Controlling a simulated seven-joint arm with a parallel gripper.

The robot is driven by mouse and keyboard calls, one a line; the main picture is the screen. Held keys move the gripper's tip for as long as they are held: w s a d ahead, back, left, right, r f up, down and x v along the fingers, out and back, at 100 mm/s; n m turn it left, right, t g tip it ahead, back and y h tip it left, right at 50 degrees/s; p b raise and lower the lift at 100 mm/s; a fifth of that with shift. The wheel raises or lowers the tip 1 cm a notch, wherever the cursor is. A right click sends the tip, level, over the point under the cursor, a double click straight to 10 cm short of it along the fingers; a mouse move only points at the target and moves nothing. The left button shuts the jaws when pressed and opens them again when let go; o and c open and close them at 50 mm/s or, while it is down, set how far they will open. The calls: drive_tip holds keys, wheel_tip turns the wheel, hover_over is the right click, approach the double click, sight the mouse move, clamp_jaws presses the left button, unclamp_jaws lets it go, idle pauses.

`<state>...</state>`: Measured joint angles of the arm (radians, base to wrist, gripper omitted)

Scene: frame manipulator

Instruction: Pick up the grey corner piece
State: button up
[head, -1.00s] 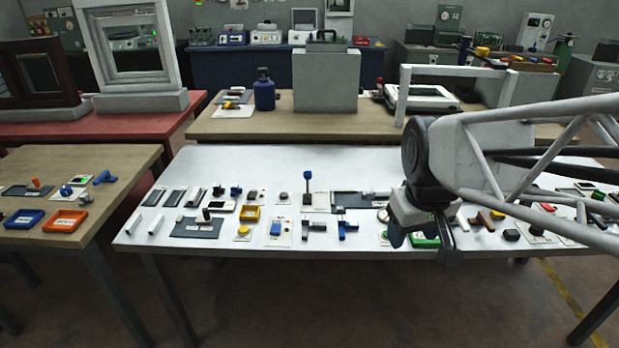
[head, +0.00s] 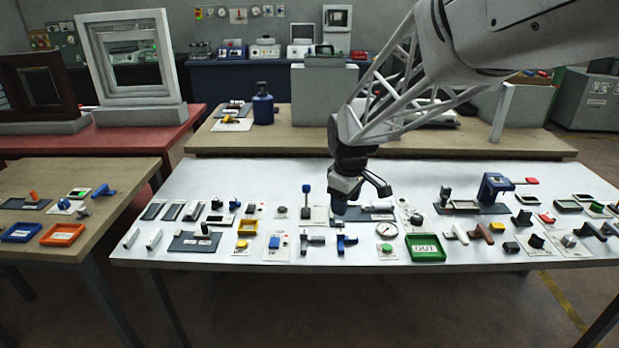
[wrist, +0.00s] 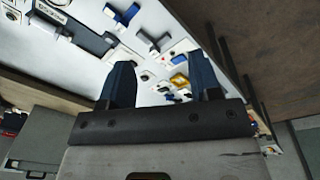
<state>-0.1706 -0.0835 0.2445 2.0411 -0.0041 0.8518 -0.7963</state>
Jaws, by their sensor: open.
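A grey angled piece (head: 312,240), which looks like the grey corner piece, lies on the white table near its front edge. It sits just left of a similar blue piece (head: 346,243). In the wrist view the grey piece (wrist: 154,42) appears beyond and between my fingers, with the blue piece (wrist: 122,14) to its upper left. My gripper (head: 356,199) is above the table, behind and to the right of the grey piece, and apart from it. Its two dark blue fingers (wrist: 162,78) are spread, with nothing held between them.
A white card with a blue switch (head: 275,243) lies left of the grey piece. A blue-topped lever (head: 306,198) stands upright behind it. A round gauge (head: 387,230) and green tray (head: 426,247) are to the right. Small parts crowd the white table (head: 160,262).

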drive_tip(key=w+a+f+n, duration=0.3)
drive_tip(key=w+a+f, duration=0.35)
drive_tip(key=w, duration=0.25)
drive_tip(key=n+g, duration=0.1)
drive_tip(key=n, duration=0.3)
hover_over(302, 231)
wheel_tip(302, 231, down, 9)
drive_tip(key=shift+f, duration=0.15)
drive_tip(key=shift+f, duration=1.3)
drive_tip(key=shift+s+f, duration=0.1)
drive_tip(key=shift+f, duration=2.5)
drive_tip(key=c, duration=1)
